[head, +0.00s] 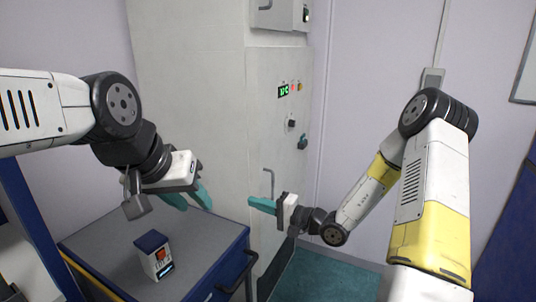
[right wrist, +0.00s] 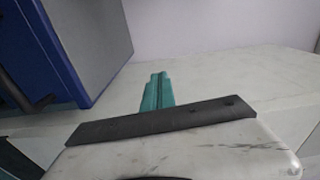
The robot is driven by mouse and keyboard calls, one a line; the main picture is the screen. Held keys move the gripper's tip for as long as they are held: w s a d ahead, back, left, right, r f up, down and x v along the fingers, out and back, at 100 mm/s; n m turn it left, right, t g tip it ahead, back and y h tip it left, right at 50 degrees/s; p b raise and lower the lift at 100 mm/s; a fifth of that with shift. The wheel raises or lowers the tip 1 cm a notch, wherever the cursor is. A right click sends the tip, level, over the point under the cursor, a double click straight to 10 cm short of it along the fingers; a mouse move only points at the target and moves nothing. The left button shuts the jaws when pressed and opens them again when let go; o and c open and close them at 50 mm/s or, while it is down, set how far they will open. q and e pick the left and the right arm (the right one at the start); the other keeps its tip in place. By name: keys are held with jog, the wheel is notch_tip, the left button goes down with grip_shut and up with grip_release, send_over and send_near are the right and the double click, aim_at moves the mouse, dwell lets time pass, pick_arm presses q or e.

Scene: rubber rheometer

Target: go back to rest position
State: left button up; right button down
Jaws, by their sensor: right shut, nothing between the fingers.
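My left gripper (head: 197,207) hangs over the grey top of the blue cabinet, at the left of the head view. Its two teal fingers are apart, with nothing seen between them. My right gripper (head: 252,202) is in front of the tall pale machine (head: 200,90), with its fingers pointing left. Its teal fingers are closed together and empty. In the right wrist view the closed fingers (right wrist: 157,92) also show, with nothing held.
A small white and blue box (head: 154,256) stands on the blue cabinet (head: 215,247), below my left gripper. The machine's door handle (head: 268,182) is close to my right gripper. Teal floor (head: 325,278) shows at the lower middle.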

jog(key=s+r+n+g+h, duration=0.2)
jog(key=s+r+n+g, duration=0.25)
jog(key=s, duration=0.45)
jog(key=s+r+n+g+h, duration=0.3)
jog(key=s+r+g, duration=0.2)
jog(key=s, duration=0.3)
jog(key=s+d+r+m+t+h, duration=0.1)
jog(key=s+d+r+t+h, duration=0.2)
jog(key=d, duration=0.5)
jog(key=s+d+r+m+t+h, duration=0.1)
jog(key=s+d+r+t+h, duration=0.3)
jog(key=d, duration=0.5)
jog(key=shift+d+r+h, duration=0.2)
jog(key=shift+r+h, duration=0.35)
jog(key=shift+h, duration=0.25)
